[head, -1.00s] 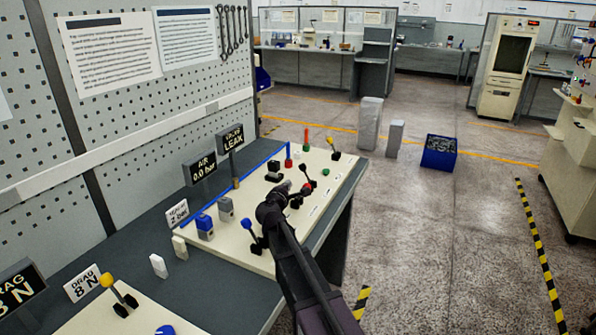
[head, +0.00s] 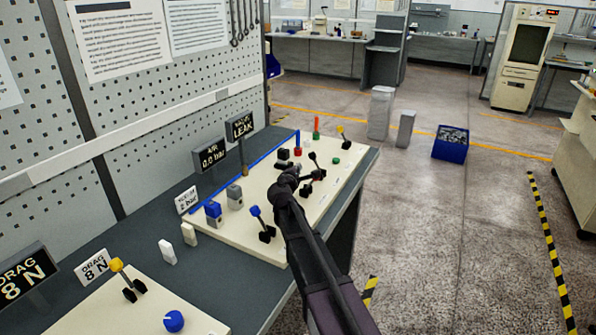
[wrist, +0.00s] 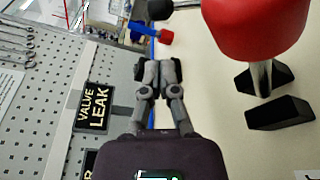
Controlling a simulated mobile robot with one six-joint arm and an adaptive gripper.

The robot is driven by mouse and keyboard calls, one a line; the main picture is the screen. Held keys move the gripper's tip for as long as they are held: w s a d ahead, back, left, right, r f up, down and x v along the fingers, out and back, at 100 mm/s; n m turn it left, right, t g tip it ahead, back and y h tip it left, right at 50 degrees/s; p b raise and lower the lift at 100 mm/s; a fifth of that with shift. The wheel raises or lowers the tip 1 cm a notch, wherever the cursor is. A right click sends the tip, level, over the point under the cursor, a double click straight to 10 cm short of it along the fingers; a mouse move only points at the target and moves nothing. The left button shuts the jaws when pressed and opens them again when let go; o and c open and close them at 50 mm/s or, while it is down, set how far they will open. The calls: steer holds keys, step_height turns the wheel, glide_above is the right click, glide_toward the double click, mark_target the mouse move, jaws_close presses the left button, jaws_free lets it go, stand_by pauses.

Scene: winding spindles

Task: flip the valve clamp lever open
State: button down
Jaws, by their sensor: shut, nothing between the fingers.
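A lever with a large red knob (wrist: 258,28) on a metal rod stands close at the right of the wrist view, with black bracket blocks (wrist: 280,112) at its foot. No label on it can be read. My gripper (wrist: 158,78) is shut and empty, to the left of this knob and apart from it. In the head view my gripper (head: 289,178) is over the middle of the cream board (head: 238,233) and hides part of the levers behind it. A black-tipped lever (head: 314,160) rises just beyond it.
A blue-knobbed lever (head: 257,214) stands nearer on the board, left of my arm. A yellow-knobbed lever (head: 341,131) and a red post (head: 316,128) stand at the far end. The VALVE LEAK sign (head: 240,127) and AIR sign (head: 211,154) line the left side.

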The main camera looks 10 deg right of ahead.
mark_target(312, 156)
steer(key=x, duration=0.7)
steer(key=shift+w+d+b, duration=0.1)
steer(key=shift+b, duration=0.25)
steer(key=shift+r, duration=0.1)
steer(key=shift+s+d+r+p, duration=0.55)
steer(key=shift+d+r+p, duration=0.1)
steer(key=shift+p, duration=0.1)
steer(key=shift+f, duration=0.1)
